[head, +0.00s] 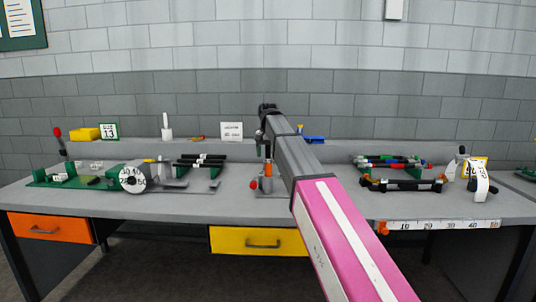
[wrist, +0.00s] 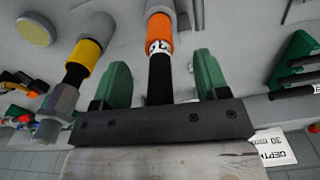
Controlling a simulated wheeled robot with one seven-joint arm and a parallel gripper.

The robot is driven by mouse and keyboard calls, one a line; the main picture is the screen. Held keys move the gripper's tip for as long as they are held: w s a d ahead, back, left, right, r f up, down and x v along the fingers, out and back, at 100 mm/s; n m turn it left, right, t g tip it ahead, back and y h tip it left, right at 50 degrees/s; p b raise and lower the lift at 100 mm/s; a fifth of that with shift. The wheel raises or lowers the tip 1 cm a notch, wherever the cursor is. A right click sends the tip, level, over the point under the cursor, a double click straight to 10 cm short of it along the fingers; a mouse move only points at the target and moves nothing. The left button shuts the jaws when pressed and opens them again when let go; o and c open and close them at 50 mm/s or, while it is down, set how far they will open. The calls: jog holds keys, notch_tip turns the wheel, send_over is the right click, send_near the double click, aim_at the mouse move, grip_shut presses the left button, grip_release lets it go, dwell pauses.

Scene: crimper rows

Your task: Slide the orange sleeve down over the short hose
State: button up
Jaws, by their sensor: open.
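The orange sleeve (wrist: 159,27) is at the top middle of the wrist view, around an upright grey and black piece. A black hose (wrist: 160,88) with a white marked band beside the sleeve runs between my green fingers. My gripper (wrist: 160,65) is open, one finger on each side of the hose, with visible gaps. The sleeve lies just beyond the fingertips. In the head view the sleeve (head: 268,170) shows small at the bench centre, just below my gripper (head: 266,150), which my arm partly hides. I cannot tell how far the sleeve covers the hose.
A second post with a yellow band (wrist: 83,58) and grey hex end stands close left in the wrist view. A depth card (head: 232,131) stands behind. Black rods on racks (head: 201,161) lie left; a green rack with coloured rods (head: 391,163) lies right.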

notch_tip(320, 180, up, 11)
jog(key=shift+f, duration=0.15)
dwell(0.5)
